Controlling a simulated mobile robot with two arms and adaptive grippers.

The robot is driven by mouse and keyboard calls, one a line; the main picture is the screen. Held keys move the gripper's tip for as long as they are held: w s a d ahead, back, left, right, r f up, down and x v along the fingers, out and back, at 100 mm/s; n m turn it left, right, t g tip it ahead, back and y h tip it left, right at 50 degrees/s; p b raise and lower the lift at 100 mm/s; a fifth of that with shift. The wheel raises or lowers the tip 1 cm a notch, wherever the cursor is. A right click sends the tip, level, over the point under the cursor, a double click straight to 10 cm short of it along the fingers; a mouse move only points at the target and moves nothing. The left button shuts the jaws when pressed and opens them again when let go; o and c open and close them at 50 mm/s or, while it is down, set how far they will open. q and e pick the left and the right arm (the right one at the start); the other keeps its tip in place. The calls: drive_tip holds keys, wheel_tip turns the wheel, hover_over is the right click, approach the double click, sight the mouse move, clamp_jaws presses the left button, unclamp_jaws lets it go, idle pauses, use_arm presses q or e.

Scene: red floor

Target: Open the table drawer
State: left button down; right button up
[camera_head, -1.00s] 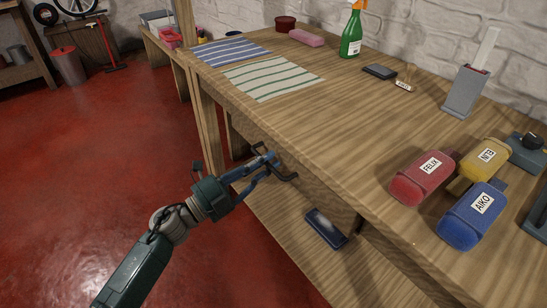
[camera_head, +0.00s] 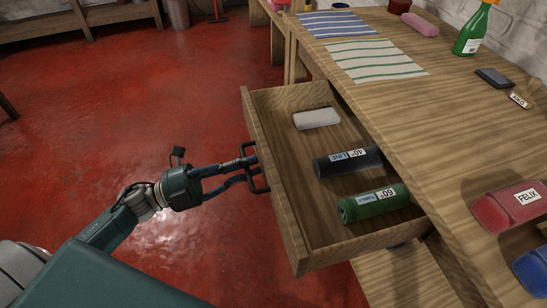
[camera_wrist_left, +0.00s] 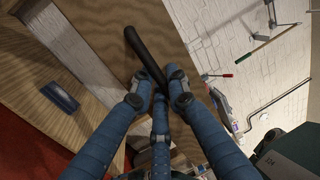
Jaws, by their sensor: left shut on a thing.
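The table drawer (camera_head: 277,180) is pulled well out from under the wooden table (camera_head: 400,113). Inside it lie a white block (camera_head: 316,118), a dark labelled roll (camera_head: 348,162) and a green labelled roll (camera_head: 374,204). My left gripper (camera_head: 252,170) is shut on the dark drawer handle (camera_head: 262,181) at the drawer's front. In the left wrist view its fingers (camera_wrist_left: 160,95) close around the dark handle bar (camera_wrist_left: 146,58). My right gripper is not in view.
On the tabletop are two striped cloths (camera_head: 375,61), a green spray bottle (camera_head: 470,32), a dark flat box (camera_head: 494,77) and a red pouch labelled FELIX (camera_head: 507,207). Red floor (camera_head: 130,100) lies open left of the drawer.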

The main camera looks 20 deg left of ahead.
use_arm(q)
drive_tip(key=shift+s+a+r, duration=0.1)
drive_tip(key=shift+s+a, duration=0.4)
drive_tip(key=shift+a, duration=0.2)
drive_tip(key=shift+s+a+r, duration=0.1)
drive_tip(key=shift+s+a, duration=0.35)
drive_tip(key=shift+a, duration=0.25)
drive_tip(key=c, duration=1.8)
unclamp_jaws()
drive_tip(key=v, duration=1.2)
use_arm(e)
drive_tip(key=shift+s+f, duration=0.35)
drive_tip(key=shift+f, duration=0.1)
